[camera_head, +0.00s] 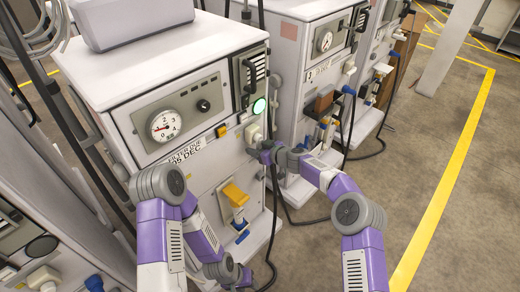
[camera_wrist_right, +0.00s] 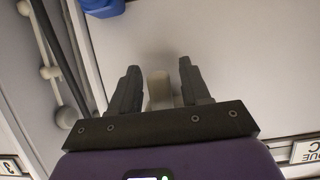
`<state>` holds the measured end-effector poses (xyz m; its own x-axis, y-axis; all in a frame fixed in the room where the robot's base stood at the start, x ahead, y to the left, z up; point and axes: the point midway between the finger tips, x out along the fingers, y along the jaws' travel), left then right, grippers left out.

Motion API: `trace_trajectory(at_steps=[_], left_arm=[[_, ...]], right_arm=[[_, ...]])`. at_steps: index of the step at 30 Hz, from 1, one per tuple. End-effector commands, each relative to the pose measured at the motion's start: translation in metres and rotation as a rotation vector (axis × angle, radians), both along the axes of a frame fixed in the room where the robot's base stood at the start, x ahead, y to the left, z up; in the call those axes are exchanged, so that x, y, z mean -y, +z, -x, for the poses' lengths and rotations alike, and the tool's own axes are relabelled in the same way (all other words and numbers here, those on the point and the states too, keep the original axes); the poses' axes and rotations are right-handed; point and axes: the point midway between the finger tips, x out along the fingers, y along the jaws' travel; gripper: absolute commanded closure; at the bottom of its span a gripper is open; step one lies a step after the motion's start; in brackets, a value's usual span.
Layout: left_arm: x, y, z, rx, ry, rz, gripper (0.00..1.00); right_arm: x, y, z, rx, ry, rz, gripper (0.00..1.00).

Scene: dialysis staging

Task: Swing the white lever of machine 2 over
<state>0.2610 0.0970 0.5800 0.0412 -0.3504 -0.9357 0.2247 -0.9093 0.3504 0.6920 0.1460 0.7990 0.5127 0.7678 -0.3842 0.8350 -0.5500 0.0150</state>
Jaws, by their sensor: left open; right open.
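A pale lever (camera_wrist_right: 158,90) stands between the two dark fingers of my right gripper (camera_wrist_right: 158,66) in the right wrist view. The fingers are open, with a gap on each side of it. In the head view my right gripper (camera_head: 262,152) is at the right edge of the near machine's front (camera_head: 200,165), just below a whitish fitting (camera_head: 252,131) and a lit green lamp (camera_head: 259,106). The gripper hides much of what it surrounds there. My left gripper (camera_head: 243,281) is open, low in front of this machine and away from the lever.
The near machine carries a round gauge (camera_head: 165,126), a filter label (camera_head: 186,152) and a yellow-topped fitting (camera_head: 236,195). A second machine (camera_head: 310,70) stands close behind to the right. Dark hoses hang between them. Open floor (camera_head: 420,140) with a yellow line lies at the right.

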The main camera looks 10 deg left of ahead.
Motion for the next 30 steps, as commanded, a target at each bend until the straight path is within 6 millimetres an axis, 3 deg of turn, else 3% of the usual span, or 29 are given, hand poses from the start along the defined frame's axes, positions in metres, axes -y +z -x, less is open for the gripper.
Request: trace_trajectory(at_steps=[18,30], left_arm=[[0.000,-0.001,0.000,0.000,0.000,0.000,0.57],[0.000,-0.001,0.000,0.000,0.000,0.000,0.57]], right_arm=[[0.053,0.026,0.033,0.001,-0.003,0.001,0.53],[0.058,0.029,0.038,0.002,-0.001,0.001,0.53]])
